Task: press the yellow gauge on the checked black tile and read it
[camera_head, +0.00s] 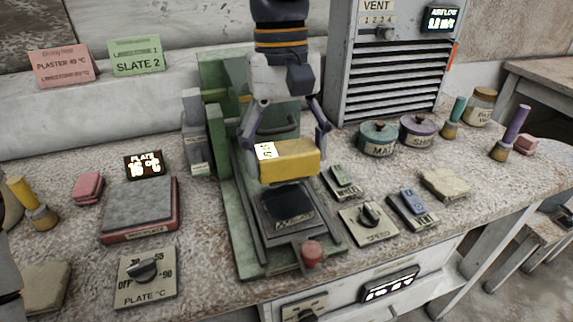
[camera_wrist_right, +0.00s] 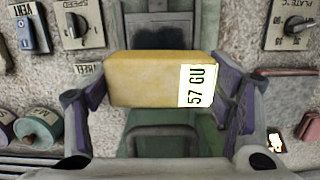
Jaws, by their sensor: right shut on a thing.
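My right gripper (camera_head: 287,148) is shut on the yellow gauge (camera_head: 290,163), a block with a bright white display. In the right wrist view the gauge (camera_wrist_right: 150,80) lies between both fingers and its display (camera_wrist_right: 197,86) reads 57 GU. A glossy black tile (camera_head: 288,207) lies on the dark bed of the green machine, just below and in front of the gauge in the head view. The gauge looks raised over the bed and seems apart from the tile. Its underside is hidden. No checked pattern can be made out on the tile. My left gripper is not in view.
The green machine (camera_head: 222,180) has a red knob (camera_head: 312,254) at its front. Left is a slate-topped hot plate (camera_head: 140,208) with a 16 °C display (camera_head: 144,164). Right are a speed dial (camera_head: 369,217), switches and lidded pots (camera_head: 377,138). A vent cabinet (camera_head: 390,75) stands behind.

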